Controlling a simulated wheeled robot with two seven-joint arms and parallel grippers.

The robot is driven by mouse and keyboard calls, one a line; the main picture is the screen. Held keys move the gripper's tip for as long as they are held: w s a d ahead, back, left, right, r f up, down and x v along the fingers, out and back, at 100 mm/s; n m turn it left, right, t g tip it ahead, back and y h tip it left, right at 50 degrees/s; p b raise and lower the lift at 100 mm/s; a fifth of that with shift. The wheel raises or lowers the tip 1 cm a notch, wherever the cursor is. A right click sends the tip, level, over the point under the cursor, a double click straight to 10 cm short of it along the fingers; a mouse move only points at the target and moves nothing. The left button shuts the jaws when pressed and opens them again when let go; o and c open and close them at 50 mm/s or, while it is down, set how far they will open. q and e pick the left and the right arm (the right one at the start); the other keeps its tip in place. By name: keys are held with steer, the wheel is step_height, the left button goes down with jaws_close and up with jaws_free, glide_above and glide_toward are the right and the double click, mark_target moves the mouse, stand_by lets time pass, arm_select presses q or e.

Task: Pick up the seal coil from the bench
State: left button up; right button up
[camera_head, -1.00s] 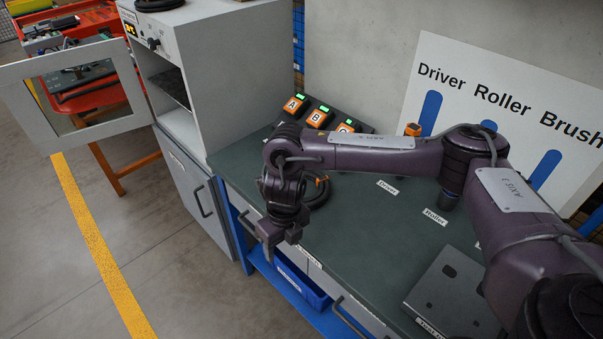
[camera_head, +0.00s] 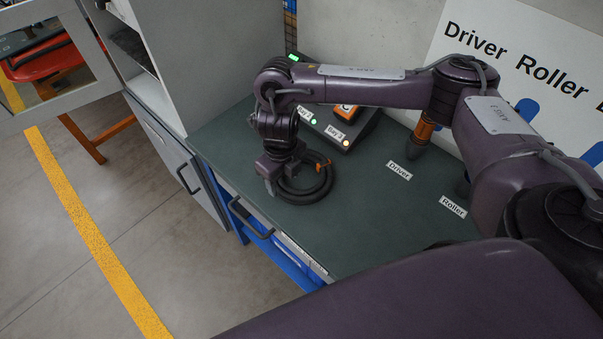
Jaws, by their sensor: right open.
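The seal coil (camera_head: 311,198) is a black ring with an orange clip, lying on the green bench top (camera_head: 377,226) near its front left part. My right gripper (camera_head: 270,186) points down at the coil's left side, seen from above and behind. It is open; its fingers are small in the picture and I cannot tell whether they touch the coil. The wrist hides the far left part of the coil. My left gripper is not in view.
A charger dock (camera_head: 343,126) with bay labels and an orange pack stands behind the coil. An orange-collared tool (camera_head: 422,134) stands by the Driver label (camera_head: 399,170). A grey cabinet (camera_head: 205,60) with an open door borders the bench at left.

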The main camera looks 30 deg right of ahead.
mark_target(284, 188)
steer(key=f, duration=0.2)
steer(key=shift+w+d+f, duration=0.1)
steer(key=shift+w+f, duration=0.2)
steer(key=shift+f, duration=0.1)
steer(key=shift+w+f, duration=0.2)
steer(key=shift+f, duration=0.85)
steer(key=shift+s, duration=0.1)
steer(key=c, duration=0.4)
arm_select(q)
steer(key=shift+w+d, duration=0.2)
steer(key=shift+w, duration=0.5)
arm_select(e)
jaws_close()
